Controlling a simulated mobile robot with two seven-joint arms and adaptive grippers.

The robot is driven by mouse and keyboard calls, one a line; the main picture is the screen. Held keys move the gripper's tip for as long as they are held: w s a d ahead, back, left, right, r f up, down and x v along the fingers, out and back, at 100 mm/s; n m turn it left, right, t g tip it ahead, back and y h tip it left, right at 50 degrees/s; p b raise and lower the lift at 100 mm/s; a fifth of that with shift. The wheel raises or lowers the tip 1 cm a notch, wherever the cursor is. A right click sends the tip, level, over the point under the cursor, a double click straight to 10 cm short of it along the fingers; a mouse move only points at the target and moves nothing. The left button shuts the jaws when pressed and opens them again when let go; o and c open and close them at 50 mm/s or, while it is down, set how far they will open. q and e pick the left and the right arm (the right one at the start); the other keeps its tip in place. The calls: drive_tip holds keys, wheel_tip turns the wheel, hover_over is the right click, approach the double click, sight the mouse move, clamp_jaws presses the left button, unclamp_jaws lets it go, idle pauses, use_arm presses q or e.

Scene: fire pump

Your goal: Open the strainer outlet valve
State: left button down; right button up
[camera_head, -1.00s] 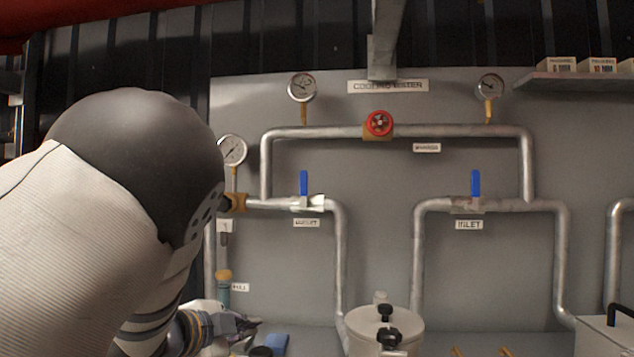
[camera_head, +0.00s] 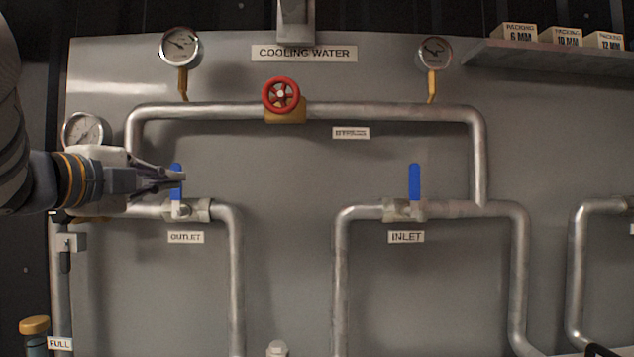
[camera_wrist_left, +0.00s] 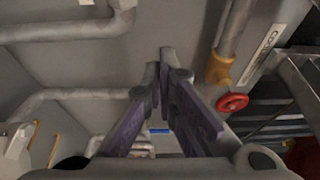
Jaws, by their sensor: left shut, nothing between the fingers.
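The outlet valve has a blue lever (camera_head: 177,194) standing upright, across its horizontal pipe, above a metal valve body (camera_head: 181,210) and the OUTLET label (camera_head: 186,237). My left gripper (camera_head: 182,181) comes in from the left with its fingers shut and empty. Its tips overlap the blue lever in the head view and hide its middle; I cannot tell whether they touch it. In the left wrist view the shut fingers (camera_wrist_left: 160,68) point at the grey panel, and a small blue piece (camera_wrist_left: 160,131) shows between them. My right gripper is not in view.
The inlet valve's blue lever (camera_head: 415,182) also stands upright at the right. A red handwheel (camera_head: 281,95) sits on the upper pipe (camera_head: 380,112). A gauge (camera_head: 85,132) is close behind my left wrist. The panel between the valves is clear.

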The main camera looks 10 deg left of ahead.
sight(176, 190)
use_arm(q)
drive_tip(key=w+a, duration=0.3)
drive_tip(key=w, duration=0.6)
drive_tip(key=shift+w, duration=0.2)
drive_tip(key=shift+f, duration=0.1)
